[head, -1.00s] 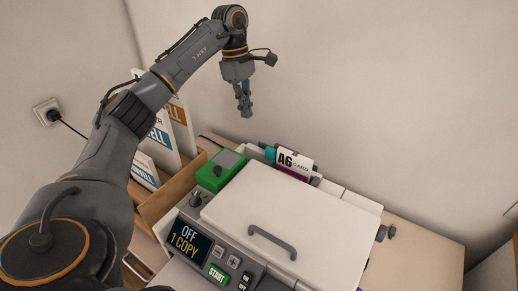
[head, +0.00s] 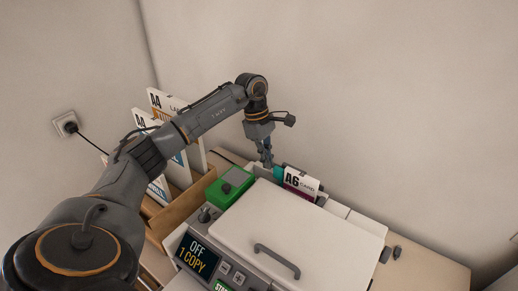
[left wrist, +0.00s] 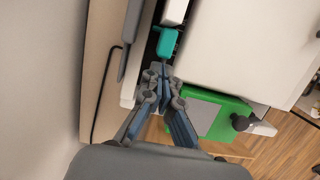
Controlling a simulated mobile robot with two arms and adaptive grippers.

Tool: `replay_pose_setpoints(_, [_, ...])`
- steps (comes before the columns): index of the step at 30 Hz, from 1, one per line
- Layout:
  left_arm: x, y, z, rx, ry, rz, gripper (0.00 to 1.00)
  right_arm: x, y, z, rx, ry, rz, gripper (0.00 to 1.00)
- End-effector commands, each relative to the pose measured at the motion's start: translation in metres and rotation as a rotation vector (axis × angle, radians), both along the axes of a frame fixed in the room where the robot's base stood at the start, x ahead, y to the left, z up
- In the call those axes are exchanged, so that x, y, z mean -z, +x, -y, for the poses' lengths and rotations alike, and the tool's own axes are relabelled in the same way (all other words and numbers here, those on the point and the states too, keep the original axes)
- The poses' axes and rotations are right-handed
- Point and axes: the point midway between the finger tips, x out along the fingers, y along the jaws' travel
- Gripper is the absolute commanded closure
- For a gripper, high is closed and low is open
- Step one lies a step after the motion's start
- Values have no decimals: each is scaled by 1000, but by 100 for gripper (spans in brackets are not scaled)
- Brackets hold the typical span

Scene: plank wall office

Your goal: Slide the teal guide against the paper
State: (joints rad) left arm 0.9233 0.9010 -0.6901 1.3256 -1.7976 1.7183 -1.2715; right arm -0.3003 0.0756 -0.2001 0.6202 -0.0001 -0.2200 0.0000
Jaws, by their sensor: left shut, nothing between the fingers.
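The teal guide (head: 278,173) shows as a small patch at the back of the copier, left of the A6 card pack (head: 302,183). In the left wrist view the teal guide (left wrist: 167,42) is a small block in a dark slot, with a white thing (left wrist: 174,12) just beyond it. My left gripper (head: 267,164) is shut and empty, pointing down beside the guide. In the left wrist view its fingertips (left wrist: 165,72) are very near the guide's near end; I cannot tell if they touch. My right gripper is not in view.
The white copier lid (head: 295,228) with a grey handle is closed. A green box (head: 229,186) sits close by on the copier's left. A wooden tray (head: 180,205) with A4 packs stands further left. A display panel (head: 196,254) is in front. The wall is close behind.

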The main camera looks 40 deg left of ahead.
Motion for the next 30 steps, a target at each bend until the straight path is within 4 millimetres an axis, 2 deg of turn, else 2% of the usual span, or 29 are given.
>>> replay_pose_setpoints(12, [1,0,5,0,0,0,100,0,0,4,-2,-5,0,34])
replay_pose_setpoints(18, [1,1,18,0,0,0,100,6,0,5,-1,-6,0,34])
replay_pose_setpoints(30, [1,-1,16,-1,1,0,100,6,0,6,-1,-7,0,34])
